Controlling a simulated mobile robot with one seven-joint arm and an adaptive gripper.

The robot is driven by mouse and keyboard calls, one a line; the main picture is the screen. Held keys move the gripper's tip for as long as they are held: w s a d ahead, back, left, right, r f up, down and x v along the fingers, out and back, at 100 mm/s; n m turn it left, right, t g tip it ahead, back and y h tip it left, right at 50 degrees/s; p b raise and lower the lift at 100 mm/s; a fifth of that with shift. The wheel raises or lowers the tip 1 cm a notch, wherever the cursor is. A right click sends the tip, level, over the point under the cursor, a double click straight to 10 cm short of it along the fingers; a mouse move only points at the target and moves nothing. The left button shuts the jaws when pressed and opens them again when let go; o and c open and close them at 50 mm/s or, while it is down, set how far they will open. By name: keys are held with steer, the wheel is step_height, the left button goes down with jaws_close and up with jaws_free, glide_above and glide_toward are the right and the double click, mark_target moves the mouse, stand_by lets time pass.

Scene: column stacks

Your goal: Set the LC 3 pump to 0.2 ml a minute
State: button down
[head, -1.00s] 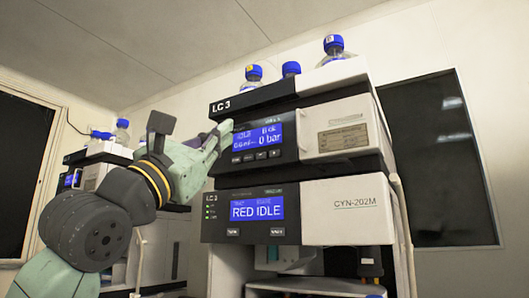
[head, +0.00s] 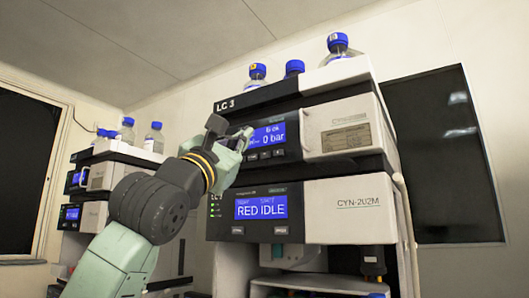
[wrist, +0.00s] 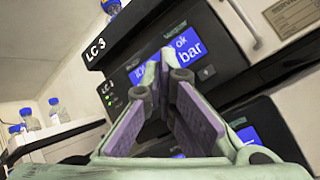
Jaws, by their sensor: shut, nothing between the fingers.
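The LC 3 pump (head: 316,112) is the upper module of the near stack, under the LC 3 label (head: 225,105). Its blue display (head: 274,134) reads "0 bar"; my gripper hides the left part, where a flow value would be unreadable now. A row of small dark buttons (head: 266,155) sits below the display. My gripper (head: 246,133) is shut and empty, in front of the display's left side. In the wrist view the shut fingertips (wrist: 164,60) overlap the display (wrist: 187,48); "ok" and "bar" show beside them. I cannot tell whether they touch the panel.
Blue-capped bottles (head: 339,45) stand on top of the stack. Another similar stack (head: 95,190) stands further back at left. A dark panel (head: 440,155) is on the right wall.

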mark_target(265, 155)
steer(key=shift+w+d+p, duration=0.2)
steer(key=shift+w+d, duration=0.6)
steer(key=shift+w, duration=0.3)
steer(key=shift+w+d+p, duration=0.2)
steer(key=shift+w+d, duration=0.6)
steer(key=shift+w, duration=0.25)
steer(key=shift+w, duration=0.1)
steer(key=shift+w+d, duration=0.25)
steer(key=shift+w+d, duration=0.2)
steer(key=shift+w, duration=0.15)
stand_by(0.5)
stand_by(0.3)
steer(key=shift+s+a+b, duration=0.45)
steer(key=shift+s, duration=0.25)
